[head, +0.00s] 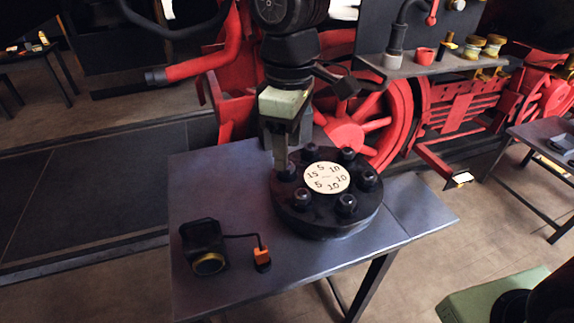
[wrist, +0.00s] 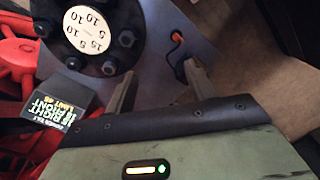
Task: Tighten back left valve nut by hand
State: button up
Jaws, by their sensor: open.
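A black round valve flange (head: 330,222) lies on the table with a pale numbered disc (head: 326,178) at its centre and several dark nuts around it. The flange (wrist: 62,38) shows at upper left there, with a nut (wrist: 109,67) near the left fingertip.
A black device (head: 206,245) and a small orange-topped item (head: 262,257), joined by a cable, stand on the table (head: 225,195) at left front. A red-wheeled locomotive (head: 350,125) is close behind. A dark lettered block (wrist: 62,100) shows at left in the wrist view.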

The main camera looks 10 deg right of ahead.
jog(key=w+d+f+n+b, duration=0.1)
jog(key=w+d, duration=0.1)
jog(key=w, duration=0.6)
jog(key=w+d+f+n, duration=0.1)
jog(key=w, duration=0.8)
jog(key=f+p, duration=0.1)
jog(key=f, duration=0.7)
jog(key=f+p, duration=0.1)
jog(key=f, duration=0.7)
jog(key=shift+s+f+p, duration=0.2)
jog(key=shift+f+p, duration=0.1)
jog(key=c, duration=1)
